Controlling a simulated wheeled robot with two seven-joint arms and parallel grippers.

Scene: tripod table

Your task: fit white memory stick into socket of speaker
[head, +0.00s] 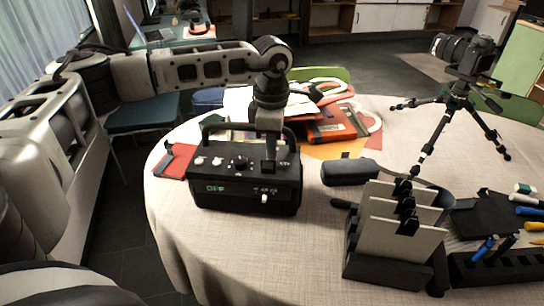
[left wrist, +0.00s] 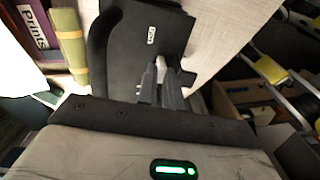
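The speaker (head: 225,195) is a black box with a handle and white knobs on top, standing at the left of the table. Its black top also shows in the left wrist view (left wrist: 130,65). A small white piece (head: 264,198), which looks like the memory stick, shows upright at the speaker's front face. I cannot tell how deep it sits in a socket. My left gripper (head: 269,165) points down over the front right of the speaker's top. In the left wrist view something pale (left wrist: 160,68) shows between the fingertips. Whether they grip it is unclear. My right gripper is out of view.
Books (head: 333,124) and papers lie behind the speaker. A black case (head: 350,171) and a rack with upright plates (head: 395,240) stand to its right. A camera tripod (head: 455,105) stands at the back right. Clear tablecloth (head: 240,255) lies before the speaker.

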